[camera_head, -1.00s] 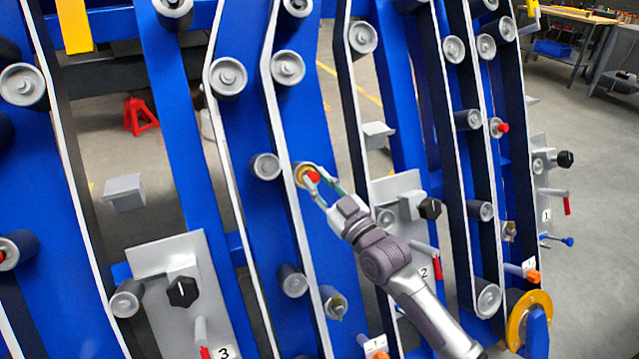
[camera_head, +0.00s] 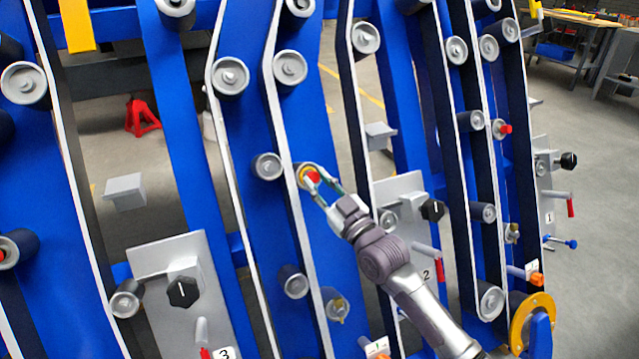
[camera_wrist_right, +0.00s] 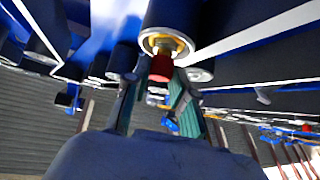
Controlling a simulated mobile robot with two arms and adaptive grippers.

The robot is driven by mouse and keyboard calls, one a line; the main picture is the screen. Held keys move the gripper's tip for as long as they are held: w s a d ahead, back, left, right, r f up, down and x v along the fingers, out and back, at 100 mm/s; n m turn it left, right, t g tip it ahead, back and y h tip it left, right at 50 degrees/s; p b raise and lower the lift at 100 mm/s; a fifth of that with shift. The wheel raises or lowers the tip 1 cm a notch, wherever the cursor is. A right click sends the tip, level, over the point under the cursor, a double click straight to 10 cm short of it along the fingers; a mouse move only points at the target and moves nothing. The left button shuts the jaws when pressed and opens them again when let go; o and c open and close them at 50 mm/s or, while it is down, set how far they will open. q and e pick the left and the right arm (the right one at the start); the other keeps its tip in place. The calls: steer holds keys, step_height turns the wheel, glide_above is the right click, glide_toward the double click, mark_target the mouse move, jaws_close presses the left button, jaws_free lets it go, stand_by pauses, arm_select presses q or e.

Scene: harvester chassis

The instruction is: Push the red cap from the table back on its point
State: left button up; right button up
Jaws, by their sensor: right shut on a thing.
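The red cap (camera_head: 313,177) is at a yellow-ringed point (camera_head: 303,172) on a blue chassis beam, near the middle of the head view. My right gripper (camera_head: 318,182) is shut on the red cap, with its fingers on either side of it. In the right wrist view the red cap (camera_wrist_right: 161,68) sits between the fingers, right against the yellow-lined round fitting (camera_wrist_right: 167,43). I cannot tell how deep the cap sits on the point. My left gripper is in neither view.
Grey rollers (camera_head: 267,166) and pale belts line the blue beams around my right arm. A plate with a black knob (camera_head: 433,210) and a red-tipped lever stands close to the right of the wrist. Another knob plate (camera_head: 183,291) is at the lower left. Workbenches (camera_head: 575,20) stand far back.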

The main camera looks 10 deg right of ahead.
steer(key=shift+w, duration=0.1)
steer(key=o, duration=0.8)
steer(key=shift+f, duration=0.1)
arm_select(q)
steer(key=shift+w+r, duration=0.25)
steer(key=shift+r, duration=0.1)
arm_select(e)
steer(key=v, duration=1.2)
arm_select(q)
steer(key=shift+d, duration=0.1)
